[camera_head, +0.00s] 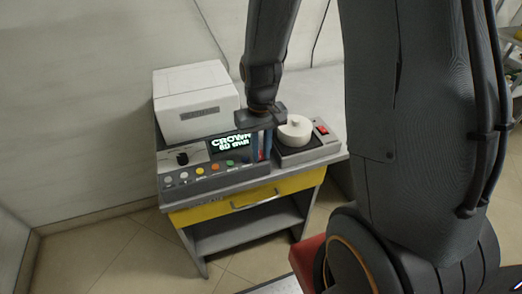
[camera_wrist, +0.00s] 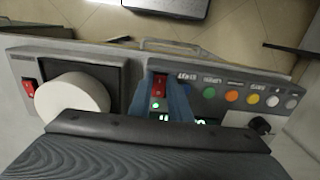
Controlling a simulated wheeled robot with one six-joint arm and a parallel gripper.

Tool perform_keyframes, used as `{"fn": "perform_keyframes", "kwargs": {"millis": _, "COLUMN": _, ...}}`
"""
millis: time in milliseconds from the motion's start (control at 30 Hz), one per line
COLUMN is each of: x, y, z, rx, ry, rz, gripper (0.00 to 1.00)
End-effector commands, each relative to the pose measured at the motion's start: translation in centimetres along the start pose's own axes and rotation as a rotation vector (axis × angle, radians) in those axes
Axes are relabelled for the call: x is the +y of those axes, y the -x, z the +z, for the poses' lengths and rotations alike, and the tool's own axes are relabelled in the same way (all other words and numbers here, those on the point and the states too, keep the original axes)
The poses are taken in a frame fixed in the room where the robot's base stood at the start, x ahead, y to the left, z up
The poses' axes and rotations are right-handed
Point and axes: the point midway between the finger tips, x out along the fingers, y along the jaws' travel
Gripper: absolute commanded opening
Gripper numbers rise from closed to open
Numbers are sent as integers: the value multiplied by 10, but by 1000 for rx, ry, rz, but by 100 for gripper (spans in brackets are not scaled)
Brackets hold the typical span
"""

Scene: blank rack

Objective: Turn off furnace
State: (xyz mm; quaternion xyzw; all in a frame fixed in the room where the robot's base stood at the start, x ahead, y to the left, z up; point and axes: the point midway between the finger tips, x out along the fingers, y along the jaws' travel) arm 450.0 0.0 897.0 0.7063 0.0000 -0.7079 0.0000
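The furnace appears to be the white box (camera_head: 195,101) at the back left of the table, with a grey control panel (camera_head: 216,172) in front of it. The panel has a lit display (camera_head: 231,143), a black knob (camera_head: 182,158) and coloured buttons. In the wrist view a red rocker switch (camera_wrist: 159,84) sits on the panel with a lit green lamp (camera_wrist: 155,105) beside it. My gripper (camera_head: 261,154) points down over the panel's right end. Its bluish fingers are parted, one on each side of the switch; I cannot tell whether they touch it.
To the right stands a grey device (camera_head: 309,150) with a white round piece (camera_head: 295,130) on top and its own red switch (camera_head: 322,130). The table has a yellow drawer (camera_head: 250,200) with a metal handle and a shelf below. The floor in front is open.

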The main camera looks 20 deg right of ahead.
Motion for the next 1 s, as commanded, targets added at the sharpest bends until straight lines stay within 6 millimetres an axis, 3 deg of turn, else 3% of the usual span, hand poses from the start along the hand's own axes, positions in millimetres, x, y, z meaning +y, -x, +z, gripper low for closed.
{"fn": "perform_keyframes", "kwargs": {"millis": 467, "x": 0, "y": 3, "z": -9, "rx": -236, "ry": 0, "rz": 0, "gripper": 0}}
{"fn": "perform_keyframes", "kwargs": {"millis": 833, "x": 0, "y": 3, "z": -10, "rx": -256, "ry": 0, "rz": 0, "gripper": 0}}
{"fn": "perform_keyframes", "kwargs": {"millis": 867, "x": 0, "y": 3, "z": -10, "rx": -256, "ry": 0, "rz": 0, "gripper": 19}}
{"fn": "perform_keyframes", "kwargs": {"millis": 900, "x": 0, "y": 3, "z": -10, "rx": -256, "ry": 0, "rz": 0, "gripper": 25}}
{"fn": "perform_keyframes", "kwargs": {"millis": 1000, "x": 0, "y": 3, "z": -10, "rx": -256, "ry": 0, "rz": 0, "gripper": 25}}
